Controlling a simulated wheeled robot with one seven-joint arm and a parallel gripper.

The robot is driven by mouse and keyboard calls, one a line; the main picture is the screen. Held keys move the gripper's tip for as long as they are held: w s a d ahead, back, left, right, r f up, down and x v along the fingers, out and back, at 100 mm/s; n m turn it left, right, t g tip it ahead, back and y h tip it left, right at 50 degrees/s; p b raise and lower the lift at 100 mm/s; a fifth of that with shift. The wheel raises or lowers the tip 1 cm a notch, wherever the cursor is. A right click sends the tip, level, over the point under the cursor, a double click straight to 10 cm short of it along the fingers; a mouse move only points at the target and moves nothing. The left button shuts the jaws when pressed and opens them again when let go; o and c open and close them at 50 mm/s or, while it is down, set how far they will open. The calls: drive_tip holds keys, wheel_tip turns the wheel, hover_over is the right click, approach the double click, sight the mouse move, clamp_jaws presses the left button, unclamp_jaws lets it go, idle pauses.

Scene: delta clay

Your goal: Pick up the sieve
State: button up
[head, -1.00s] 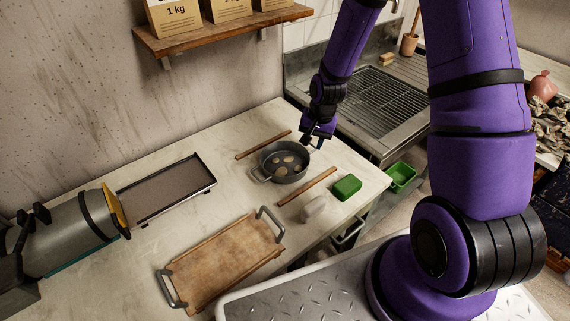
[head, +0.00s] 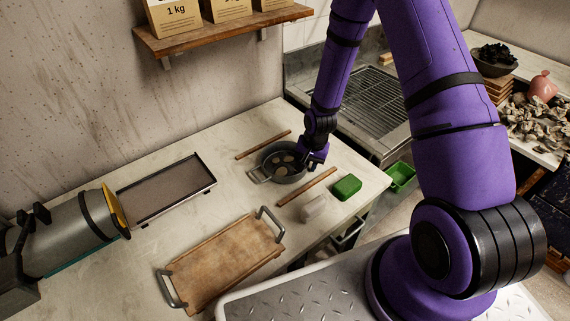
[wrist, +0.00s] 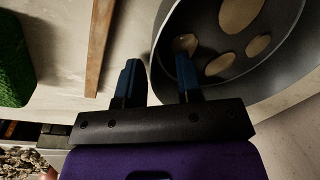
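The sieve (head: 268,160) is a round, dark grey, pan-like vessel on the pale worktop, with tan oval patches in its bottom. A loop handle (head: 259,176) sticks out at its left. My gripper (head: 301,164) is over its right rim in the head view. In the wrist view my gripper (wrist: 158,78) is open, with a clear gap between the fingers. One finger overlaps the inside of the sieve (wrist: 281,63) and the other is outside, with the rim between them. I cannot tell whether either finger touches it.
Wooden sticks (head: 306,187) (head: 263,145) lie on both sides of the sieve. A green block (head: 346,187) and a whitish translucent cup (head: 313,207) stand nearby. A wooden tray with metal handles (head: 222,258) and a shallow dark-rimmed tray (head: 167,189) lie left. The worktop edge is close at right.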

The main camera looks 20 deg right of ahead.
drive_tip(key=shift+f, duration=0.35)
clamp_jaws()
